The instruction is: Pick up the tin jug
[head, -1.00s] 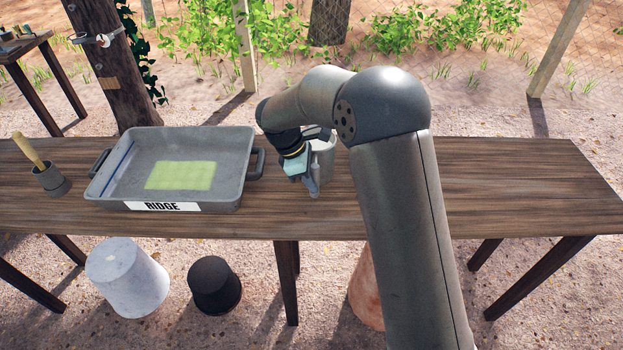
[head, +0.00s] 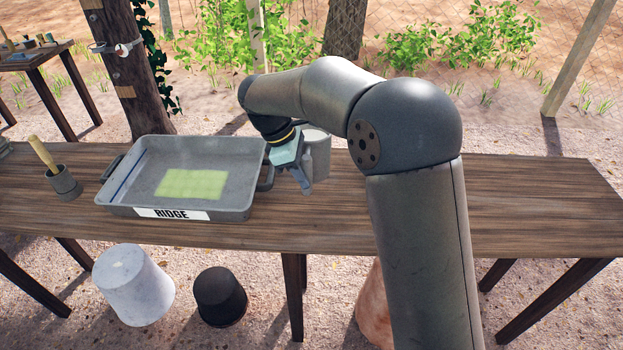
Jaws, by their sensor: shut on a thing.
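The tin jug (head: 319,157) is a grey, cylindrical vessel just right of the tray, over the wooden table (head: 520,215). My gripper (head: 302,183) is at the jug's left and near side, shut on it. The gripper and wrist hide part of the jug, and the exact contact of the fingers is hard to see. The jug looks roughly upright. Whether its base is clear of the tabletop is hard to tell.
A grey tray labelled RIDGE (head: 230,205), holding a pale green sheet (head: 192,184), lies just left of my gripper. A grey cup (head: 66,183) with a wooden-handled tool stands further left. The table's right side is clear. A wooden post (head: 133,70) rises behind.

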